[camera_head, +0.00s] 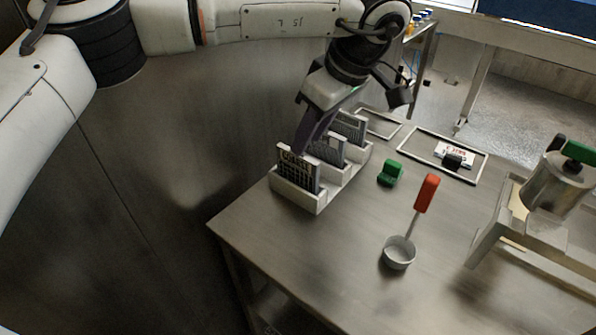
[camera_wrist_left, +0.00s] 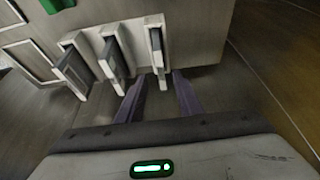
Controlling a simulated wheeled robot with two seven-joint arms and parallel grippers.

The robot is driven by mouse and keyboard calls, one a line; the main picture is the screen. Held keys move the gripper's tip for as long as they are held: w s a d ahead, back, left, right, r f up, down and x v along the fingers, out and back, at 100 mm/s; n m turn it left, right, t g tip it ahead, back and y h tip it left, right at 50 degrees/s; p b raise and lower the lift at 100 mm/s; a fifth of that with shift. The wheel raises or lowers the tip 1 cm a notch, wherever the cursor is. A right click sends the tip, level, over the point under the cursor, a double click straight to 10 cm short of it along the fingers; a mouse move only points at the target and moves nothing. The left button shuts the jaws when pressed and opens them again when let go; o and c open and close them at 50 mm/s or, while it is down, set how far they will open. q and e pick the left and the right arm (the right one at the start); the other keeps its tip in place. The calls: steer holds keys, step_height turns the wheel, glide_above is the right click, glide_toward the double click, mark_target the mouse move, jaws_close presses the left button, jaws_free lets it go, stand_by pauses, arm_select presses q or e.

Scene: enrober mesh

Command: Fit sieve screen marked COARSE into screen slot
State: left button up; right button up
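A pale rack (camera_head: 306,199) near the table's left edge holds three upright mesh screens. The nearest screen (camera_head: 299,170) bears a small label that I cannot read surely; the middle screen (camera_head: 328,149) and far screen (camera_head: 350,127) stand behind it. My left gripper (camera_head: 305,140) is over the rack, fingers pointing down. In the left wrist view, its fingers (camera_wrist_left: 164,76) are apart, with the edge of the rightmost screen (camera_wrist_left: 156,48) just beyond and between their tips. I see no contact. I cannot tell which screen is COARSE, nor identify the screen slot surely.
A flat framed tray (camera_head: 482,169) holds a white card and a black piece. A green block (camera_head: 390,173) and a red-handled metal scoop (camera_head: 398,253) lie right of the rack. A metal apparatus with a pot (camera_head: 554,186) stands at right. The table's front middle is clear.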

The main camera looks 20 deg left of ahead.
mark_target(298, 175)
arm_select(q)
steer(key=p+x, duration=0.1)
steer(key=x, duration=0.2)
steer(key=shift+a+f, duration=0.25)
steer(key=shift+a, duration=0.05)
steer(key=shift+a+f, duration=0.15)
steer(key=shift+f, duration=0.35)
arm_select(e)
steer(key=shift+w+r, duration=0.3)
steer(key=shift+r, duration=0.2)
steer(key=shift+w+r, duration=0.25)
steer(key=shift+r, duration=0.2)
arm_select(q)
steer(key=shift+f, duration=0.25)
arm_select(e)
steer(key=shift+s+f, duration=0.15)
steer(key=shift+f, duration=0.1)
arm_select(q)
jaws_close()
